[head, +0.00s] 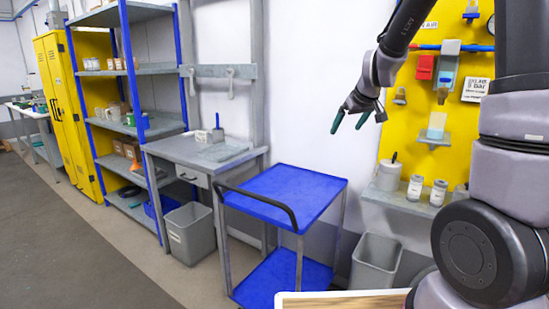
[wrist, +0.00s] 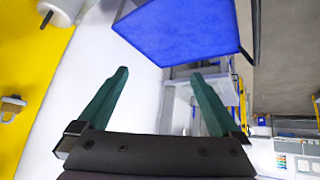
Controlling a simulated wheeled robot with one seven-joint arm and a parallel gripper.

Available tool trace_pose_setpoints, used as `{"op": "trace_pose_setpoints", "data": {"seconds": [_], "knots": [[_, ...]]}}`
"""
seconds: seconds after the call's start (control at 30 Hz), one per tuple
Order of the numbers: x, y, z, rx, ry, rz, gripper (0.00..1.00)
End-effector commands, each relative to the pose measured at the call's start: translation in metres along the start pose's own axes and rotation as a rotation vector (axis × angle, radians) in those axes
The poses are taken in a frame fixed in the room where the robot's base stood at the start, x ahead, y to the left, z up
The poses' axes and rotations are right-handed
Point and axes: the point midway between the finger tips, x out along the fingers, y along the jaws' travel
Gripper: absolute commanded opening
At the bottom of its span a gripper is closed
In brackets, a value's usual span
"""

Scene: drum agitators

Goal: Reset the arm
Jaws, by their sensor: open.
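My gripper (head: 350,122) hangs in the air at the upper middle of the head view, in front of the white wall and left of the yellow panel. Its two dark green fingers are apart and nothing is between them. In the wrist view, my gripper (wrist: 162,100) also shows open and empty. My arm comes down from the top right of the head view, bent, with its larger links at the right edge.
A blue cart (head: 292,190) with a bare top stands below my gripper. A grey workbench (head: 185,150) and a shelf rack (head: 140,70) stand left. A yellow tool panel (head: 405,100) and a ledge with jars (head: 415,190) are right. Grey bins (head: 190,232) (head: 375,262) stand on the floor.

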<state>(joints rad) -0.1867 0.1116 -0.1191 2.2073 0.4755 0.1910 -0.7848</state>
Motion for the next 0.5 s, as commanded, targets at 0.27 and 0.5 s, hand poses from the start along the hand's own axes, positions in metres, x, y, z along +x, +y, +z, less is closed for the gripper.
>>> {"op": "trace_pose_setpoints", "data": {"seconds": [0.27,0.5], "knots": [[-0.141,-0.021,0.031,0.295,0.007,-0.086,1.0],[-0.23,-0.042,0.091,0.531,-0.028,-0.088,1.0]]}}
